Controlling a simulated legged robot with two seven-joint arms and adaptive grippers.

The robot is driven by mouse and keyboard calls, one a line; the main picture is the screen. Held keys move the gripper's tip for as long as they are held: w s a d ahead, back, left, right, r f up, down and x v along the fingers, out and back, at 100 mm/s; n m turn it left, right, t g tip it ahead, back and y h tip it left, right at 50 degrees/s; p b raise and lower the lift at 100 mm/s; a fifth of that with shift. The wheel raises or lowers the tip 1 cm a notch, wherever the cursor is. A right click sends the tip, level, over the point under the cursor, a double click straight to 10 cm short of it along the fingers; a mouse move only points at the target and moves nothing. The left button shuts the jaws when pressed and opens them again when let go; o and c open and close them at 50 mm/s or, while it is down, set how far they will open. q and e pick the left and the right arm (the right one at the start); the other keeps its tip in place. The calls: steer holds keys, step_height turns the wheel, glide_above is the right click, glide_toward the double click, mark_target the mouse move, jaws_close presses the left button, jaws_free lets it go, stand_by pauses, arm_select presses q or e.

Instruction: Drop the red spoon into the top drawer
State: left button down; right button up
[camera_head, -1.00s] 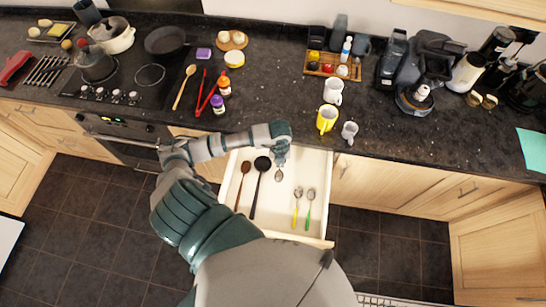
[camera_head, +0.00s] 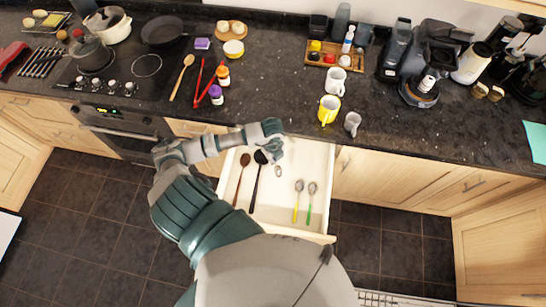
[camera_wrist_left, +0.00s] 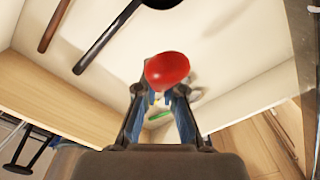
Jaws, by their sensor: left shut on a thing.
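The top drawer (camera_head: 316,222) is open below the counter. My left gripper (camera_head: 275,148) is over its back part. In the left wrist view, the gripper (camera_wrist_left: 162,100) is shut on the red spoon (camera_wrist_left: 167,70), whose rounded red handle end faces the camera. In the head view, the spoon's small grey bowl (camera_head: 278,171) shows just below the fingers, and the gripper hides its handle. I cannot tell whether the bowl touches the drawer floor. My right gripper is not in view.
The drawer holds a brown spoon (camera_head: 242,174), a black ladle (camera_head: 257,182), a yellow-handled spoon (camera_head: 297,203) and a green-handled spoon (camera_head: 310,204). The counter edge runs behind the gripper. A yellow mug (camera_head: 327,110) and a grey cup (camera_head: 352,123) stand near it. The drawer's right side has free floor.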

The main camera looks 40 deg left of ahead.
arm_select(q)
steer(key=shift+f, duration=0.1)
steer(key=c, duration=1.2)
jaws_free()
step_height(320, 180, up, 12)
steer(key=shift+a+f, duration=0.1)
steer(key=shift+a, duration=0.05)
